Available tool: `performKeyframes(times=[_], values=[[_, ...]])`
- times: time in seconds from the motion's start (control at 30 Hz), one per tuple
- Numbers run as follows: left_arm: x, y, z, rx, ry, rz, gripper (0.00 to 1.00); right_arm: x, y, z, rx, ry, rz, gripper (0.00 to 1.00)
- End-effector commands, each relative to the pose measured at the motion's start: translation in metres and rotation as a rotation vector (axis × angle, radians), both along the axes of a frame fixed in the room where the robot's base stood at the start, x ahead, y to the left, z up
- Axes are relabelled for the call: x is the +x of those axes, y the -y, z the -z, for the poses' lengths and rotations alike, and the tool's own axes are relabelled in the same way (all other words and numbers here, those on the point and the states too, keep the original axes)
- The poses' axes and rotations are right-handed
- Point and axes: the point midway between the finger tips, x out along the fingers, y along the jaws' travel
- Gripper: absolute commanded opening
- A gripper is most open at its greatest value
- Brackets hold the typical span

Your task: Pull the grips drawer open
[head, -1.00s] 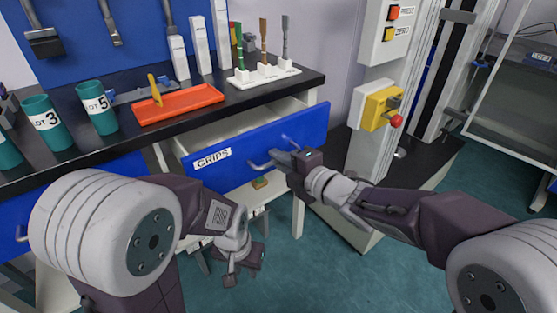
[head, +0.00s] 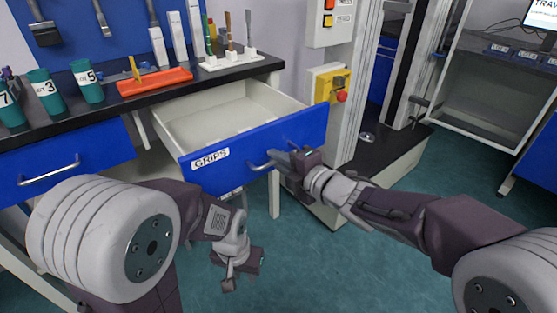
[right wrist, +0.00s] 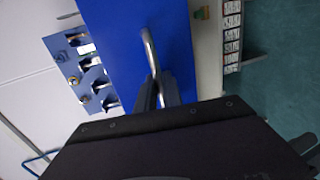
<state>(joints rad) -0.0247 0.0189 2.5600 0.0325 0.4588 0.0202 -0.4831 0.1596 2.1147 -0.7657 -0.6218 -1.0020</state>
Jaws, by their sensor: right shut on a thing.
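The grips drawer (head: 250,150) has a blue front with a "GRIPS" label. It stands well out from the bench, and its pale interior shows in the head view. My right gripper (head: 284,160) is shut on its metal handle (head: 258,166); in the right wrist view the fingers (right wrist: 157,92) close around the handle bar (right wrist: 149,45). A light-blue holder (right wrist: 85,75) with several metal pieces shows beside the drawer front in the right wrist view. My left gripper (head: 234,272) hangs low over the floor, away from the drawer; its finger opening is unclear.
The black bench top (head: 107,113) carries numbered green cups (head: 88,83), a red tray (head: 154,82) and a white stand (head: 231,62). Another closed blue drawer (head: 65,160) is at left. A machine with a yellow switch box (head: 329,86) stands right. Green floor is clear in front.

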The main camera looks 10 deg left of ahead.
Motion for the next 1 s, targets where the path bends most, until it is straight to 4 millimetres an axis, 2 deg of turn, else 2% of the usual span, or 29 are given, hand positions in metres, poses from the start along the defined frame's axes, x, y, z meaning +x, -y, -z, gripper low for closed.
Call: performKeyframes(times=[0.17,0.2,0.27,0.3,0.63,1.0], values=[[0.000,0.000,0.000,0.000,0.000,0.000,0.27,0.000,0.000,0.000,-0.001,-0.001,0.000,0.00],[0.000,0.000,0.000,0.000,0.000,0.000,0.27,0.000,0.000,0.000,-0.001,-0.001,0.000,0.14],[0.000,0.000,0.000,0.000,0.000,0.000,0.27,0.000,0.000,0.000,0.000,0.000,0.000,0.30],[0.000,0.000,0.000,0.000,0.000,0.000,0.27,0.000,0.000,0.000,0.000,0.000,0.000,0.33],[0.000,0.000,-0.003,0.000,0.000,0.000,0.27,-0.003,0.004,-0.003,0.000,0.000,0.001,0.33],[0.000,0.000,-0.031,0.000,0.000,0.000,0.27,-0.047,0.062,-0.020,0.000,0.002,0.003,0.33]])
